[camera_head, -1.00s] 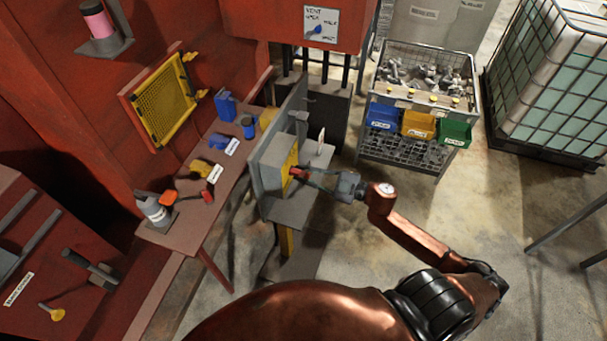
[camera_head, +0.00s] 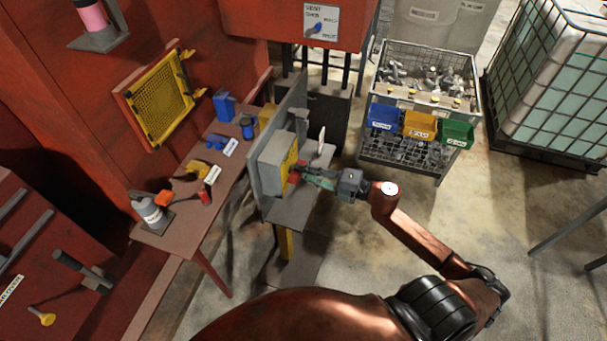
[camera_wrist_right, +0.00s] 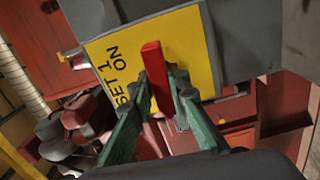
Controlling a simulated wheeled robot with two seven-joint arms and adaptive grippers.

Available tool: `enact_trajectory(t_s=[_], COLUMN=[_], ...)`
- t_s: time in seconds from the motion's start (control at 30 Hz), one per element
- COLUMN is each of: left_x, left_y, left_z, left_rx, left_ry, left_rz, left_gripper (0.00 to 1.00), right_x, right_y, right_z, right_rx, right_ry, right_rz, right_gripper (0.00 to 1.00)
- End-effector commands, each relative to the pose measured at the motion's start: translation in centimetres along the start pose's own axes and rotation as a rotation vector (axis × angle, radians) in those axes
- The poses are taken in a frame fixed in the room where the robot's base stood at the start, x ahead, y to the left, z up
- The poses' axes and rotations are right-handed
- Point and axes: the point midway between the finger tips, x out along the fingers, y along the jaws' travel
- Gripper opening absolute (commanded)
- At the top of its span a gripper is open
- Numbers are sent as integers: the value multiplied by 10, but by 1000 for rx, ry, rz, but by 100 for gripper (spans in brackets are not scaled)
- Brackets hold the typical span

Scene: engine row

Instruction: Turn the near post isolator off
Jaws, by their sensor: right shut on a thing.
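The isolator is a grey box (camera_head: 272,161) with a yellow face, fixed to a grey upright panel on a post. Its red handle (camera_head: 294,178) sticks out toward my right gripper (camera_head: 308,179). In the wrist view the red handle (camera_wrist_right: 154,75) stands between the green fingers of my right gripper (camera_wrist_right: 160,92), which is shut on it. The yellow plate (camera_wrist_right: 190,45) behind it reads "SET 1" and "ON". The fingers hide the handle's lower part and part of the plate. My left gripper is not in view.
A brown shelf (camera_head: 178,235) with a bottle, blue parts and labels lies left of the post. A wire cage (camera_head: 408,160) with blue, yellow and green bins stands behind right. A red cabinet (camera_head: 270,22) is behind.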

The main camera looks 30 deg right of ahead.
Motion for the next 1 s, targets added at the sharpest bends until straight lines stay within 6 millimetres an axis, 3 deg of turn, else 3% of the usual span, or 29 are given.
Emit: enact_trajectory(t_s=[0.7, 0.73, 1.0], left_x=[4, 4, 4], left_y=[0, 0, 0], left_z=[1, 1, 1], left_rx=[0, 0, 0], left_ry=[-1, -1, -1], left_rz=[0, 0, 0], left_gripper=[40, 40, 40], right_x=[0, 0, 0], right_y=[-1, -1, 0], right_z=[0, 0, 0], right_rx=[-71, -71, -69], right_ry=[0, 0, 0], right_rz=[-2, -2, -1], right_gripper=[0, 18, 33])
